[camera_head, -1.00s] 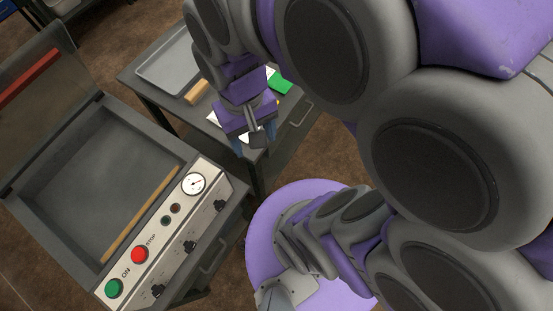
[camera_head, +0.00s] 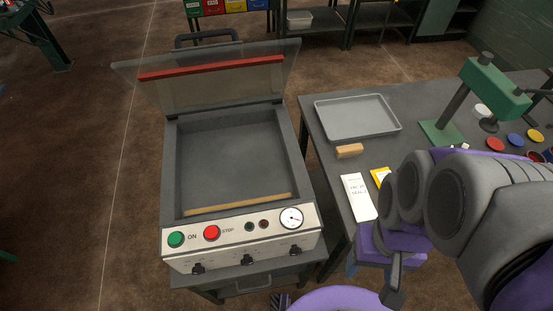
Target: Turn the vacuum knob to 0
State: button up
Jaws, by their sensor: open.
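The vacuum sealer (camera_head: 235,243) stands left of centre with its lid (camera_head: 210,75) raised. Three black knobs are on its lower front edge: a left knob (camera_head: 198,268), a middle knob (camera_head: 247,260) and a right knob (camera_head: 295,250). Their labels are too small to read, so I cannot tell which is the vacuum knob or its setting. A round gauge (camera_head: 291,217) sits at the panel's right, with a green ON button (camera_head: 176,239) and a red STOP button (camera_head: 211,232) at its left. My gripper (camera_head: 382,272) is open, right of the sealer, apart from the knobs; its fingertips are partly hidden.
A dark table (camera_head: 312,118) stands right of the sealer. It carries a grey tray (camera_head: 357,117), a wooden block (camera_head: 349,151), a white packet (camera_head: 358,197) and a green press (camera_head: 495,88).

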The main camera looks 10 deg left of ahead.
aim_at(198, 270)
jog(key=k+u, duration=0.1)
jog(key=u, duration=0.3)
jog(key=j+u, duration=0.15)
jog(key=u, duration=0.25)
jog(key=k+j+u, duration=0.1)
jog(key=u, duration=0.25)
